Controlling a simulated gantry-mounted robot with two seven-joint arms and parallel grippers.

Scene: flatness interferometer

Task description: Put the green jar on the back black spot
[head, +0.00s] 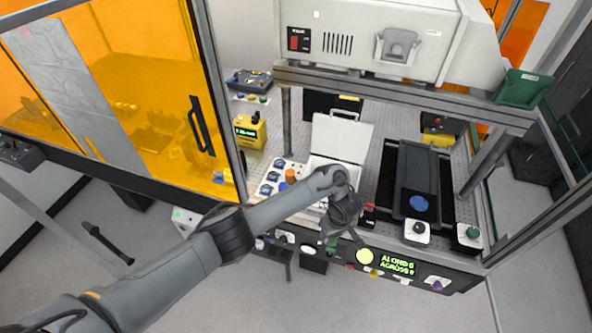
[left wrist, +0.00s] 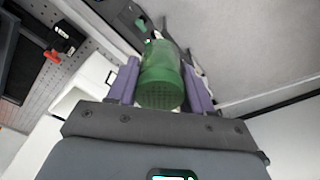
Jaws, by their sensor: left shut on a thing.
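My left gripper (head: 345,240) points down in front of the bench, near its front edge. In the left wrist view its two purple fingers (left wrist: 161,88) are shut on the green jar (left wrist: 162,75), one on each side. In the head view only a little green of the jar (head: 331,240) shows beside the dark gripper body. I cannot pick out the back black spot with certainty. A white board (head: 297,165) with several dark, blue-marked round places lies left of the arm. My right gripper is not in view.
An open white case (head: 343,133) stands behind the gripper. A dark tray (head: 412,175) with a blue disc (head: 419,203) lies to the right. Bench-frame posts (head: 488,165) and the grey instrument above (head: 375,38) bound the space. The front panel has lit displays (head: 397,265).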

